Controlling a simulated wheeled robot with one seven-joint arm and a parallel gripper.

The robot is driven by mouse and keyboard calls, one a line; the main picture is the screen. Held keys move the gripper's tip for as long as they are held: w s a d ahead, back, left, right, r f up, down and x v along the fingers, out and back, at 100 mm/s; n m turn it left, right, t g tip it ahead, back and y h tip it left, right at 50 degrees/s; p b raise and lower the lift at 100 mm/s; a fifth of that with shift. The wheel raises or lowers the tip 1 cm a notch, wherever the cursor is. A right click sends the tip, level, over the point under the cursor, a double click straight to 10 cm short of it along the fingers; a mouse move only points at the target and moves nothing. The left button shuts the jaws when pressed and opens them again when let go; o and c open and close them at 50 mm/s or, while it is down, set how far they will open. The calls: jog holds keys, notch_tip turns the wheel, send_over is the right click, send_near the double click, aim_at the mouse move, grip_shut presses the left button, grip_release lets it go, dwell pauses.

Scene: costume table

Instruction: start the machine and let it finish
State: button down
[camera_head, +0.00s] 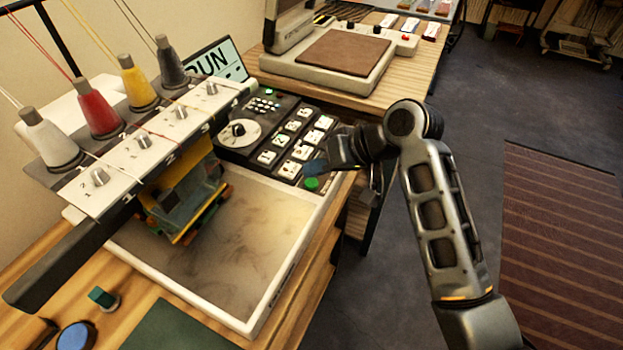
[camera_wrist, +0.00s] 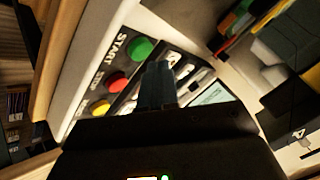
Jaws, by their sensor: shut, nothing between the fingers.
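The embroidery machine stands on the wooden table, with a white bed (camera_head: 262,300) and a dark control panel (camera_head: 238,155) of white keys and a dial. Its screen (camera_head: 212,60) reads "RUN". A green button (camera_head: 312,184) is at the panel's near right corner. The wrist view shows this green button (camera_wrist: 139,48) beside the word START, with a red button (camera_wrist: 117,81) and a yellow button (camera_wrist: 99,108) in line. My gripper (camera_head: 315,167) is shut and empty, its tips over the panel close to the green button. I cannot tell whether they touch anything.
Thread cones in white, red (camera_head: 97,112), yellow and grey stand on the machine's head. A press (camera_head: 338,62) with a brown pad sits on the table behind. A small green-topped object (camera_head: 103,298) lies front left. Open floor and a striped rug (camera_head: 560,250) are at right.

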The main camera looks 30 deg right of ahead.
aim_at(316, 183)
notch_tip(316, 183, up, 5)
jog(key=p, duration=0.5)
jog(key=shift+r, duration=0.1)
